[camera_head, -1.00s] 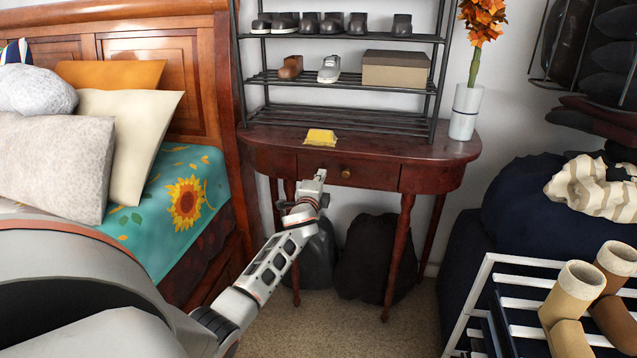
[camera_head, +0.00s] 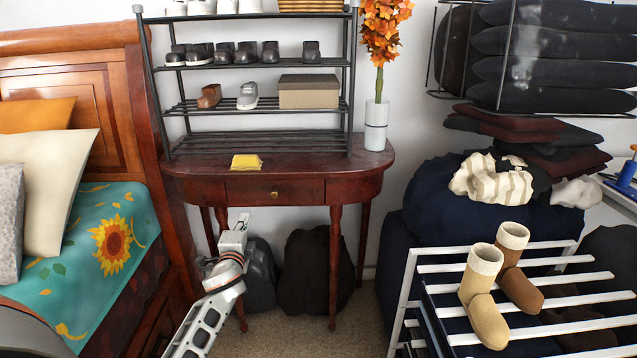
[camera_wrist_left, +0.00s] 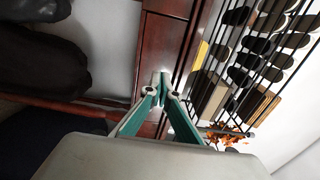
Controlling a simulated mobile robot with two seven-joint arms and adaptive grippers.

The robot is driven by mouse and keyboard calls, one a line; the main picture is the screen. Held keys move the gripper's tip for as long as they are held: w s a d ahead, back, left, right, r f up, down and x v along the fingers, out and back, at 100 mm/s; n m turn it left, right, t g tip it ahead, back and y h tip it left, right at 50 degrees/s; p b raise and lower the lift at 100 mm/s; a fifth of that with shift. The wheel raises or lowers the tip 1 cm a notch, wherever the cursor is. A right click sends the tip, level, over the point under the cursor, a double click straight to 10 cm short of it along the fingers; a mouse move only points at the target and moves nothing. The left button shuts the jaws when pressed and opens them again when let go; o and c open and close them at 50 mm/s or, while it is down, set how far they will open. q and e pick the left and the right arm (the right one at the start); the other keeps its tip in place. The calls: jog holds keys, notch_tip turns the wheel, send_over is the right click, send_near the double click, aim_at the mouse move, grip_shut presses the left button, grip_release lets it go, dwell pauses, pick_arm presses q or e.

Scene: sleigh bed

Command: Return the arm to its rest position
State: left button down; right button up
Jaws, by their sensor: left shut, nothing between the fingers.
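My left arm comes up from the bottom of the head view. Its gripper (camera_head: 240,222) is in front of the wooden side table (camera_head: 310,188), below the drawer front. In the left wrist view the gripper (camera_wrist_left: 160,82) shows its green-sided fingers meeting at the tips, shut with nothing between them. The table's brown front (camera_wrist_left: 160,45) shows beyond the fingertips; whether they touch it I cannot tell. My right gripper is in neither view.
A folded yellow item (camera_head: 246,162) lies on the tabletop beside a shoe rack (camera_head: 255,133) and a white vase (camera_head: 376,125). Dark bags (camera_head: 305,272) sit under the table. The bed (camera_head: 135,225) is at left. A white slatted rack (camera_head: 440,268) with boots (camera_head: 485,300) is at right.

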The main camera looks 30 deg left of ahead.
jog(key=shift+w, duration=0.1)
pick_arm(q)
jog(key=s+d+f+n+g+h+p, duration=0.1)
jog(key=s+d+f+h+p, duration=0.15)
jog(key=s+d+f, duration=0.55)
jog(key=s+d+f+n+h+p, duration=0.1)
jog(key=s+d+f+h, duration=0.35)
jog(key=d, duration=0.65)
jog(key=s+d+f+n+g+h+p, duration=0.1)
jog(key=s+d+f+n+g+h, duration=0.1)
jog(key=s+d, duration=0.8)
jog(key=s+d+f+n+g+h+p, duration=0.1)
jog(key=s+d+f+n+h+p, duration=0.1)
jog(key=s+d, duration=0.7)
notch_tip(320, 180, down, 3)
jog(key=s+n, duration=0.1)
jog(key=s, duration=0.1)
jog(key=shift+s+d+r+g+h, duration=0.15)
jog(key=shift+s+d+g+h, duration=0.25)
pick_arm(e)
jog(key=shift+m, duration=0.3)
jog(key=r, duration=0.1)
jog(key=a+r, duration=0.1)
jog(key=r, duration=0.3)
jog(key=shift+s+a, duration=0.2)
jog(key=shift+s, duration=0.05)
